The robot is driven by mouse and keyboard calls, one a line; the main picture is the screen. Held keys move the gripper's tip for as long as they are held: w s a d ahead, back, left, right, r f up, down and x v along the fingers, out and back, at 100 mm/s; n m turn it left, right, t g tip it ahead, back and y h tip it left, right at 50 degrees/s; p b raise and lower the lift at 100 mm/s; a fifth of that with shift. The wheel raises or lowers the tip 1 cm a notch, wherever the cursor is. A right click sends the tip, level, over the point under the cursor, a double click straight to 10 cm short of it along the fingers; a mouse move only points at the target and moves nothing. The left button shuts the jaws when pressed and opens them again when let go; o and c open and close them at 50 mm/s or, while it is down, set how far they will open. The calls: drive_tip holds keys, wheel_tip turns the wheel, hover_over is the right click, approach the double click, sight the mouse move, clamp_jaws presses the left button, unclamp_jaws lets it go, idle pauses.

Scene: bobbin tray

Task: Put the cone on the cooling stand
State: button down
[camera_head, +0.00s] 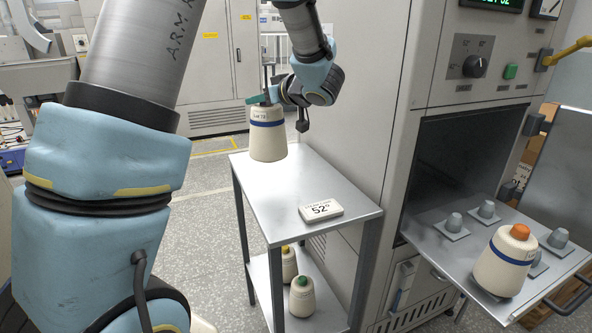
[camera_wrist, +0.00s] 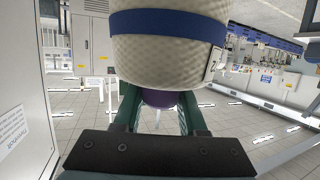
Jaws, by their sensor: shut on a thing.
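A cream cone (camera_head: 268,140) with a blue band and a white lot label hangs upright, wide end down, from my gripper (camera_head: 264,98). In the wrist view the cone (camera_wrist: 168,55) fills the top, and the green fingers (camera_wrist: 160,112) are shut on its narrow purple end. The cooling stand (camera_head: 290,190) is a grey metal table with a lower shelf. The cone overlaps the far left part of its top in the head view; I cannot tell whether its base touches. A small white sign reading 52° (camera_head: 321,212) sits on the top.
At right, an open oven cabinet has a pulled-out tray (camera_head: 450,247) with several grey pegs and an orange-tipped cone (camera_head: 503,262). Two cones, one yellow-tipped (camera_head: 289,264) and one green-tipped (camera_head: 302,297), stand on the lower shelf. Around the sign, the stand's top is clear.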

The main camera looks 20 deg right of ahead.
sight(281, 133)
drive_tip(key=f, duration=0.3)
drive_tip(key=w+f, duration=0.1)
drive_tip(key=f, duration=0.1)
drive_tip(key=shift+d+f+p, duration=0.25)
drive_tip(key=shift+p, duration=0.05)
drive_tip(key=shift+f, duration=2.25)
drive_tip(key=shift+c, duration=2.3)
unclamp_jaws()
drive_tip(key=b+v, duration=0.1)
drive_tip(key=v, duration=1.1)
drive_tip(key=shift+r, duration=0.1)
